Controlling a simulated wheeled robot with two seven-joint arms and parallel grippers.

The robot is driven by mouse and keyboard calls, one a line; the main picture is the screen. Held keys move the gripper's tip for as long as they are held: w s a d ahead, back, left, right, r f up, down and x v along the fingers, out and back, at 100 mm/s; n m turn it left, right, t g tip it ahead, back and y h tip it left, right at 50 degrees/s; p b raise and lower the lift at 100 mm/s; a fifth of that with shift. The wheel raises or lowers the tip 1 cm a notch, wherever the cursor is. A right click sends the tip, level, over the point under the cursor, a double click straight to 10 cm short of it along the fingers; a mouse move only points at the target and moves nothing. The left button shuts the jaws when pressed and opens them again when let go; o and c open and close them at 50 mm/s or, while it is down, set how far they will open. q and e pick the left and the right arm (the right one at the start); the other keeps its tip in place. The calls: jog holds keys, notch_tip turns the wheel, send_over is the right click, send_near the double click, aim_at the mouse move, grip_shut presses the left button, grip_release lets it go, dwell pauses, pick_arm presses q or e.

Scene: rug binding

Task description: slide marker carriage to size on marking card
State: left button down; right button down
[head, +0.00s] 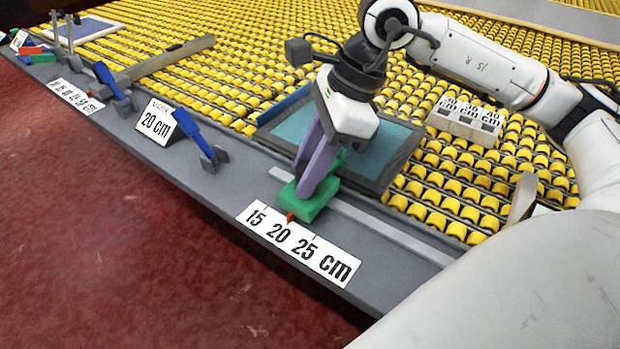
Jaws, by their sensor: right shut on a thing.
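The marker carriage is a green block (314,205) with a red pointer (290,217) at its front. It sits on a pale grey rail (385,232) along the bench edge. The size scale (290,240) in front reads 15, 20, 25 cm; the pointer stands near the 20 mark, though I cannot tell the exact alignment. The marking card (158,122) reads 20 cm and stands upright to the left. My right gripper (312,180), with purple fingers, is shut on the green carriage from above. My left gripper is not in view.
A teal tray (385,160) with a grey rim lies behind the carriage. A blue-handled tool (195,135) stands beside the card. A white block with cm labels (465,120) sits on the yellow rollers (440,190). Another scale (75,97) lies further left. The red floor (120,240) is clear.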

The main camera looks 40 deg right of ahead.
aim_at(331, 185)
jog(key=shift+w, duration=0.15)
jog(key=c, duration=1.4)
grip_release()
jog(key=shift+o, duration=0.2)
jog(key=p+v, duration=0.1)
jog(key=v, duration=0.9)
jog(key=shift+r, duration=0.2)
